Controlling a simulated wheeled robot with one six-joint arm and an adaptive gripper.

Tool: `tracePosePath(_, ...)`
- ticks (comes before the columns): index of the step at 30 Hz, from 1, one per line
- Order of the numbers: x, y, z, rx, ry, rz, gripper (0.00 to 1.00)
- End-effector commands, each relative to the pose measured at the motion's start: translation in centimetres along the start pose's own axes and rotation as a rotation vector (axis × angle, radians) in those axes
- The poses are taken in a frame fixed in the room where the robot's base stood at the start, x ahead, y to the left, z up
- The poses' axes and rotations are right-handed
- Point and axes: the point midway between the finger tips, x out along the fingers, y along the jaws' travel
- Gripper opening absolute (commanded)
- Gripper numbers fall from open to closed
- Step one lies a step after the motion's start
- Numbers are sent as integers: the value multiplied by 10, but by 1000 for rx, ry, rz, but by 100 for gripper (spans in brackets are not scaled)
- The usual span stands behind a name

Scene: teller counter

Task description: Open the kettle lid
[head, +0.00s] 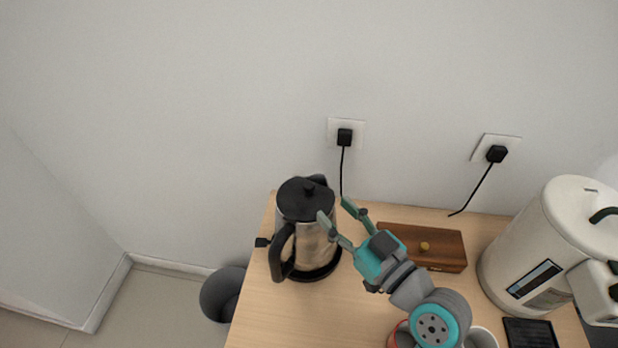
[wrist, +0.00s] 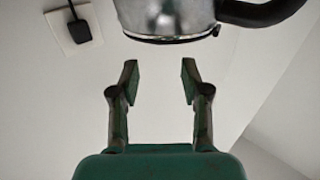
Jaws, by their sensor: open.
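The kettle (head: 318,250) is a steel jug with a black handle (head: 277,258), standing upright on a black base at the left of the counter. Its black lid (head: 296,203) with a small knob lies flat on top, shut. My gripper (head: 334,210) is open and empty, just right of the kettle's upper part in the head view, its fingers pointing up and left. In the wrist view, my open fingers (wrist: 160,78) have the kettle's steel body (wrist: 165,14) beyond their tips, cut off by the top edge. No contact is clear.
A wooden box (head: 440,247) with a yellow knob lies right of my gripper. A large white water boiler (head: 555,245) stands at the right. Two wall outlets (head: 335,128) with black plugs are behind. A grey bin (head: 221,295) stands left, off the counter.

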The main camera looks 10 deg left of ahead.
Motion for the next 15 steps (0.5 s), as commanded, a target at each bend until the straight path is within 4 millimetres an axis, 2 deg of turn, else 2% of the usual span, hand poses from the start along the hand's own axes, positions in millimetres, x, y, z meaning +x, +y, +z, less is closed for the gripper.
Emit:
tracePosePath(9, 56, -1, 0, 0, 1, -2, 47)
tracePosePath(15, 82, 0, 0, 0, 1, 0, 47)
